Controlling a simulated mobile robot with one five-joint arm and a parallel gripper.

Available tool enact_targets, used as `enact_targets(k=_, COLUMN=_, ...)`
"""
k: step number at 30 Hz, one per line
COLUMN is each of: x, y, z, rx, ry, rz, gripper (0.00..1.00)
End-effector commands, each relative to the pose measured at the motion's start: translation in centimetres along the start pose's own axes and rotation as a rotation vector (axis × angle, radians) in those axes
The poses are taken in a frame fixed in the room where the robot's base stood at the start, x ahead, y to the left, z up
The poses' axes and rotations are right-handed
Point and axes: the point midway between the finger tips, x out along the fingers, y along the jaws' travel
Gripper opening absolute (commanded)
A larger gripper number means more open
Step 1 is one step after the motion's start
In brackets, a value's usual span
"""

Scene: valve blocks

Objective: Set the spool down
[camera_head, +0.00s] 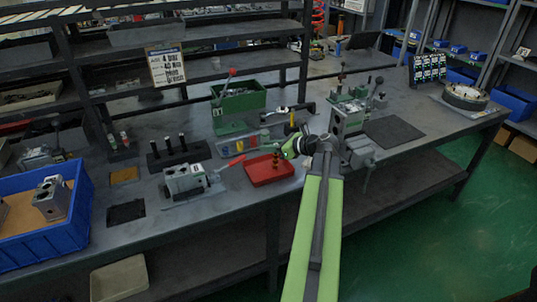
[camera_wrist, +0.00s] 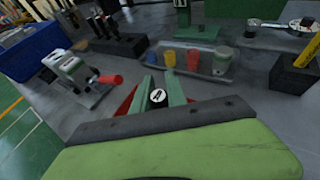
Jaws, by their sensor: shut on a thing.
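The spool (camera_head: 276,162) is a small brass-brown piece held upright below my gripper (camera_head: 281,153), over the red tray (camera_head: 258,177). In the wrist view my gripper (camera_wrist: 158,93) has its two green fingers closed on both sides of the spool's dark top (camera_wrist: 157,98), which bears a white round mark. The red tray (camera_wrist: 127,102) shows only in part there, behind the fingers. I cannot tell whether the spool's lower end touches the tray floor.
A valve block with a red handle (camera_head: 185,180) stands left of the tray. A strip of coloured cups (camera_head: 240,143) and a green bin (camera_head: 238,98) are behind it. A vise-like fixture (camera_head: 350,130) stands close on the right. A blue crate (camera_head: 45,225) is far left.

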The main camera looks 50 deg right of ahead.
Motion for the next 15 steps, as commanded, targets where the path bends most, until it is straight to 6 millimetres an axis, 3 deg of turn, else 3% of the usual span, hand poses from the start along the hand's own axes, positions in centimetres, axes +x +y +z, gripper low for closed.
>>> enact_targets(k=10, x=0.24, y=0.04, z=-0.51, rx=0.0, ry=-0.001, rz=0.001, gripper=0.0)
enact_targets(k=11, x=0.24, y=0.04, z=-0.5, rx=0.0, ry=0.0, rz=0.001, gripper=0.19)
enact_targets(k=15, x=0.2, y=0.05, z=-0.38, rx=0.0, ry=0.0, rz=0.001, gripper=0.37)
